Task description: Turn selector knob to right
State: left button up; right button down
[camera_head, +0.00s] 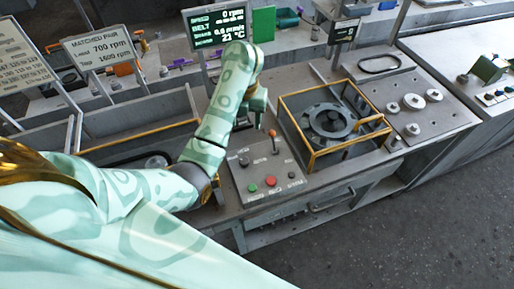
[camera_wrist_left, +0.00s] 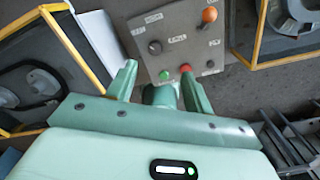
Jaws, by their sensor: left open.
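The control panel (camera_head: 268,172) on the bench front has a dark knob (camera_head: 243,161), which looks like the selector knob; its label is too small to read and its pointing direction cannot be told. In the left wrist view the knob (camera_wrist_left: 155,47) sits at the panel's left, beyond the fingertips. My left gripper (camera_head: 259,122) is above the panel's far side. In the left wrist view my left gripper (camera_wrist_left: 158,68) is open, with nothing seen held between its fingers and apart from the knob. My right gripper is not in view.
The panel also has a green button (camera_head: 252,187), a red button (camera_head: 270,181), an orange-tipped lever (camera_head: 272,133) and a small dark control (camera_head: 291,175). A yellow-framed guard (camera_head: 316,154) around a round housing stands close right. A display screen (camera_head: 219,27) stands behind my arm.

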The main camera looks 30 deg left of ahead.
pick_arm(q)
notch_tip(320, 180, down, 2)
jog(key=b, duration=0.6)
send_over(245, 159)
jog(key=s, duration=0.2)
jog(key=f, duration=0.9)
jog(key=shift+w, duration=0.2)
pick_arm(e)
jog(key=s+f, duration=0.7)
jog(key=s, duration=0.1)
pick_arm(q)
jog(key=shift+w+d+f+b, duration=0.1)
jog(key=shift+w+f+b, duration=0.3)
jog(key=shift+w+f, duration=0.55)
notch_tip(245, 159, down, 2)
jog(key=shift+f+b, duration=0.1)
jog(key=shift+b, duration=0.2)
jog(key=shift+s, duration=0.3)
jog(key=shift+w+f, duration=0.1)
jog(key=shift+w, duration=0.05)
jog(key=c, duration=0.8)
jog(key=shift+c, duration=0.9)
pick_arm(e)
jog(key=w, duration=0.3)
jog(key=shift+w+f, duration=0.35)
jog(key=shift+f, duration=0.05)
